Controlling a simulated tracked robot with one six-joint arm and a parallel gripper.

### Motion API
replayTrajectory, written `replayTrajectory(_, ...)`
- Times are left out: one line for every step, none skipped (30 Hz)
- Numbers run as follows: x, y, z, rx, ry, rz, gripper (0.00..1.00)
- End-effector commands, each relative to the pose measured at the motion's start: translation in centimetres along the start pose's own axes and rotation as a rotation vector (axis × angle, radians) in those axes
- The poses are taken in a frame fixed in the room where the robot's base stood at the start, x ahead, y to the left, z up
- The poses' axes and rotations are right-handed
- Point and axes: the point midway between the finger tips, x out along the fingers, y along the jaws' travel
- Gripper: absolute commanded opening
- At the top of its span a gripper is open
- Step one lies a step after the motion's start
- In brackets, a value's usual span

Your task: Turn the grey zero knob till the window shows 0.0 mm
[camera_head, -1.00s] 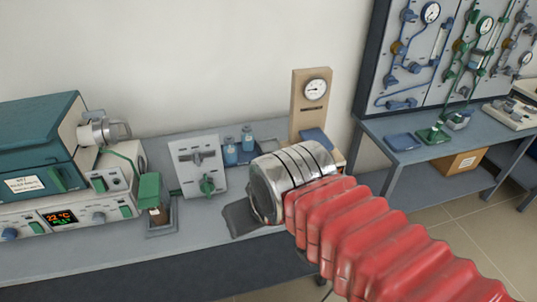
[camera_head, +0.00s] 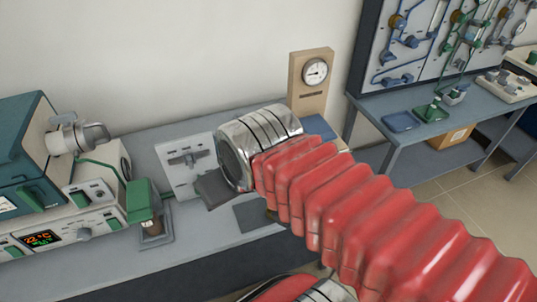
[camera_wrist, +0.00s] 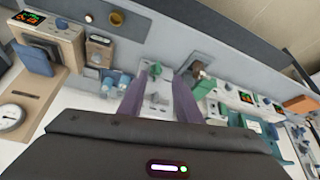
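I cannot single out the grey zero knob for certain, and no window with a millimetre reading is legible. A white upright panel (camera_head: 172,180) with a grey horizontal bar (camera_head: 186,158) stands on the bench; my wrist hides its lower right part in the head view. In the wrist view a green knob (camera_wrist: 155,70) shows between the spread purple-grey fingers of my gripper (camera_wrist: 160,80). The fingers are apart and hold nothing that I can see. Whether they touch the panel cannot be told.
A wooden stand with a round dial (camera_head: 315,72) is behind my arm. Left of the panel are a green-topped block (camera_head: 142,200) and a teal furnace (camera_head: 25,140) above a control unit with a lit display (camera_head: 42,239). A second bench (camera_head: 440,130) stands right.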

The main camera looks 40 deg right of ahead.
Motion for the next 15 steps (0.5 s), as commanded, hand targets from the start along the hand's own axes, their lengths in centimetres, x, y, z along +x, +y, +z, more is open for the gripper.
replayTrajectory(0.0, 0.0, 0.0, 0.0, 0.0, 0.0, 0.31)
replayTrajectory(0.0, 0.0, 0.0, 0.0, 0.0, 0.0, 0.31)
replayTrajectory(0.0, 0.0, 0.0, 0.0, 0.0, 0.0, 0.31)
replayTrajectory(0.0, 0.0, 0.0, 0.0, 0.0, 0.0, 0.33)
replayTrajectory(0.0, 0.0, 0.0, 0.0, 0.0, 0.0, 0.35)
replayTrajectory(0.0, 0.0, -0.1, -0.001, -0.001, 0.0, 0.38)
replayTrajectory(0.0, 0.1, -0.1, -0.002, -0.002, 0.001, 0.4)
replayTrajectory(0.0, 0.1, -0.2, -0.003, -0.003, 0.002, 0.42)
replayTrajectory(0.0, 0.2, -0.4, -0.006, -0.006, 0.003, 0.45)
replayTrajectory(0.0, 0.3, -0.6, -0.009, -0.01, 0.005, 0.47)
replayTrajectory(0.1, 0.4, -0.8, -0.012, -0.015, 0.006, 0.48)
replayTrajectory(0.1, 0.6, -1.1, -0.019, -0.022, 0.009, 0.48)
replayTrajectory(0.2, 0.6, -1.5, -0.026, -0.028, 0.011, 0.48)
replayTrajectory(0.3, 0.6, -1.8, -0.034, -0.035, 0.013, 0.48)
replayTrajectory(0.4, 0.8, -2.3, -0.044, -0.047, 0.016, 0.48)
